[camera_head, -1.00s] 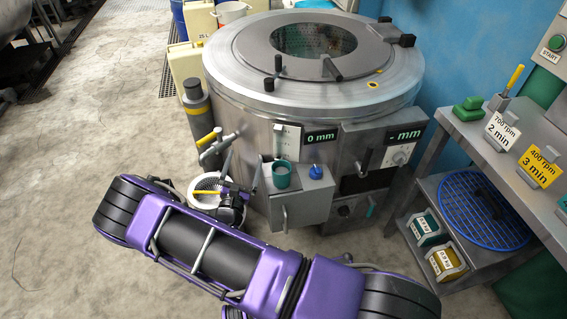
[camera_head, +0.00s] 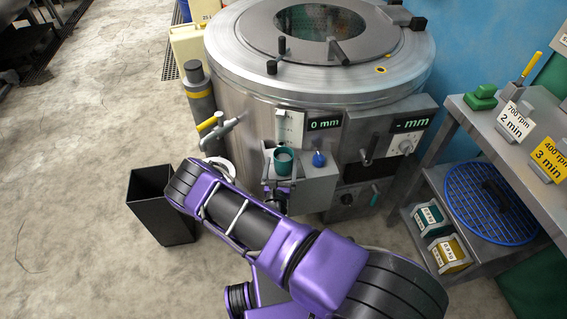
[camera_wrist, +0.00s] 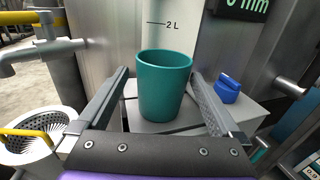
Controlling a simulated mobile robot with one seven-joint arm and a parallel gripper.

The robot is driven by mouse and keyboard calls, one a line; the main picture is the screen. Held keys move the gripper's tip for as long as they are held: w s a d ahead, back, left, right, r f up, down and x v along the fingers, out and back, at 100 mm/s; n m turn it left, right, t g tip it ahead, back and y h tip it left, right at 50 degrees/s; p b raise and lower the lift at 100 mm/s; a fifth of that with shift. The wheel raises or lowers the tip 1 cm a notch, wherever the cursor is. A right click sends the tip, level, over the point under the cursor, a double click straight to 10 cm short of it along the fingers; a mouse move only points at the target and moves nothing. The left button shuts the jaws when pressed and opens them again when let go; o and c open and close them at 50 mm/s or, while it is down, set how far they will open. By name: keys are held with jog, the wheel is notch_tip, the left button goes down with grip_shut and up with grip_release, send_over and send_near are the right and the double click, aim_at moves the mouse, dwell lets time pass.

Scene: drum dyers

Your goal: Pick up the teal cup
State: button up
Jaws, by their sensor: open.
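The teal cup (camera_head: 283,162) stands upright on a small grey box-shaped shelf (camera_head: 316,181) on the front of the drum machine. In the wrist view the cup (camera_wrist: 165,86) is in the middle, between the two fingers of my open gripper (camera_wrist: 160,92). The fingers lie on either side of it, with a gap showing on each side. In the head view my gripper (camera_head: 282,180) is at the shelf, close around the cup, and my forearm hides part of it.
A blue knob (camera_head: 319,159) sits on the shelf right of the cup. A tap (camera_head: 217,126) juts out to the left, above a white basket (camera_wrist: 30,138). A black bin (camera_head: 160,205) stands on the floor at left. A workbench (camera_head: 490,125) is at right.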

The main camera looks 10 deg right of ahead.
aim_at(284, 152)
jog(key=shift+b+x, duration=0.55)
jog(key=shift+x, duration=2.6)
jog(key=shift+d+f, duration=0.15)
jog(key=c, duration=1.2)
jog(key=shift+o, duration=0.2)
notch_tip(284, 152, up, 18)
jog(key=p, duration=0.4)
